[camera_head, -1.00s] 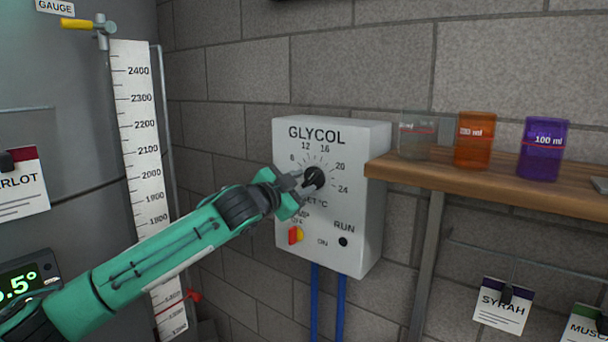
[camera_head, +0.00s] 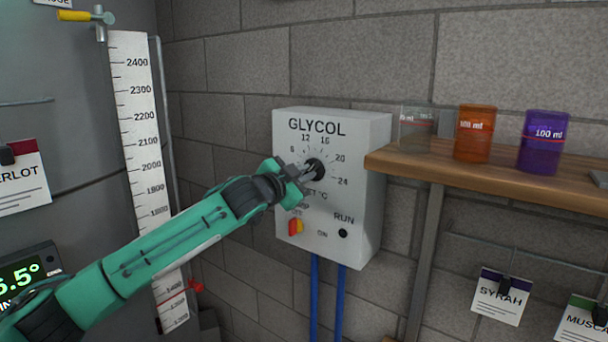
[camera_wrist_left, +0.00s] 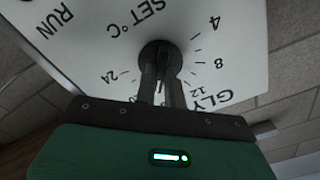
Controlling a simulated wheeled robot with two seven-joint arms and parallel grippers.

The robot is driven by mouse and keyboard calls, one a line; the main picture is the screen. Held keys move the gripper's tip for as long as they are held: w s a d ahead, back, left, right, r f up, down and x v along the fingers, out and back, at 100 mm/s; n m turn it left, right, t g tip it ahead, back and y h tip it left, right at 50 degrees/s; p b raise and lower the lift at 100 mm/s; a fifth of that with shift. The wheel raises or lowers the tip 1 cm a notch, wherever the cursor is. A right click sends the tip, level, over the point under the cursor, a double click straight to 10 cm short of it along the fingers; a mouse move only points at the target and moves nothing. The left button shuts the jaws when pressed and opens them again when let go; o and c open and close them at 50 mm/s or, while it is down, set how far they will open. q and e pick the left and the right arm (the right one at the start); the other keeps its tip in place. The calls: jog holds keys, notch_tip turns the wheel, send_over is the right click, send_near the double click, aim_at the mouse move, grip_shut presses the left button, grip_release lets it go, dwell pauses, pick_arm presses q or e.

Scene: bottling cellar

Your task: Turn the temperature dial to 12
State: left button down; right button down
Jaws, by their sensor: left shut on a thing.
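The grey-white GLYCOL box (camera_head: 352,215) is on the block wall. Its round black temperature dial (camera_head: 319,163) sits in a ring of ticks, with 8, 12, 16, 20 and 24 readable in the head view. My left gripper (camera_head: 309,171) is shut on the dial, reaching in from the lower left. In the left wrist view the scale is upside down, and the two fingers (camera_wrist_left: 161,88) close on the dial (camera_wrist_left: 151,50). The fingers hide part of the dial, and I cannot tell which number its pointer faces. My right gripper is not in view.
A red and yellow switch (camera_head: 295,227) and a black RUN spot (camera_head: 343,233) are below the dial. A wooden shelf (camera_head: 470,177) with clear, orange and purple beakers juts out at right. A steel tank with a level scale (camera_head: 143,130) stands at left.

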pick_arm(q)
jog(key=n+p, duration=0.1)
jog(key=n, duration=0.9)
jog(key=shift+a+r+n, duration=0.1)
jog(key=shift+n, duration=0.6)
jog(key=c, duration=1.5)
grip_release()
jog(key=shift+w, duration=0.1)
jog(key=shift+a, duration=0.1)
